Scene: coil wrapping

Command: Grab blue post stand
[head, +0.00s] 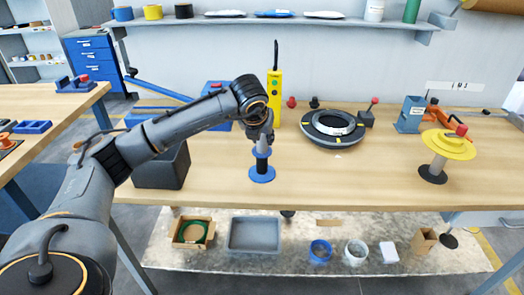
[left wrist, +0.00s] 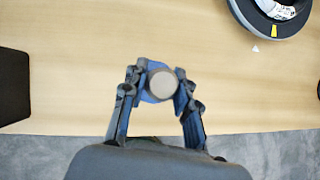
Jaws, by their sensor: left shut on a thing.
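The blue post stand (head: 262,174) stands upright on the wooden workbench, with a blue round base and a dark post. My left gripper (head: 262,140) is at the upper part of the stand, coming from above and behind the near side. In the left wrist view my left gripper (left wrist: 160,92) has its two fingers closed on either side of the stand's post. The stand's round grey top (left wrist: 160,85) shows between them, with blue around it. The base seems to rest on the bench. My right gripper is not in view.
A black ring with a silver coil (head: 333,128) lies to the right of the stand. A yellow post stand (head: 450,143) is farther right. A dark box (head: 163,168) is close on the left, and a yellow device (head: 274,98) stands behind. The bench front edge is near.

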